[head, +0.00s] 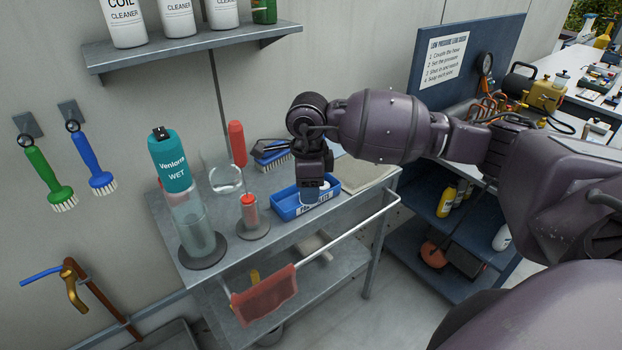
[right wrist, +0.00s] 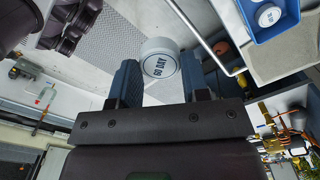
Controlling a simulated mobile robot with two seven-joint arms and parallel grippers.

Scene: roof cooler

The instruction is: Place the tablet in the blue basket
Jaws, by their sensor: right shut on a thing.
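The tablet (right wrist: 160,65), a white disc marked "60 DAY", is held between the blue fingers of my right gripper (right wrist: 158,85). In the head view my right gripper (head: 310,195) overlaps the blue basket (head: 284,207), which has a white label and sits on the cart's top shelf. The right wrist view shows floor below the held tablet, and the basket (right wrist: 284,30) off to the upper right with another white round tablet (right wrist: 268,15) in it. The gripper thus appears to be off to the side of the basket, beyond the cart's rail. My left gripper is out of view.
The cart (head: 225,265) also carries a teal "WET" bottle (head: 170,160) in a clear holder, a red-handled tool (head: 237,143), a blue brush (head: 272,155) and a flat beige pad (head: 362,172). A white rail (head: 345,235) runs along the cart's front.

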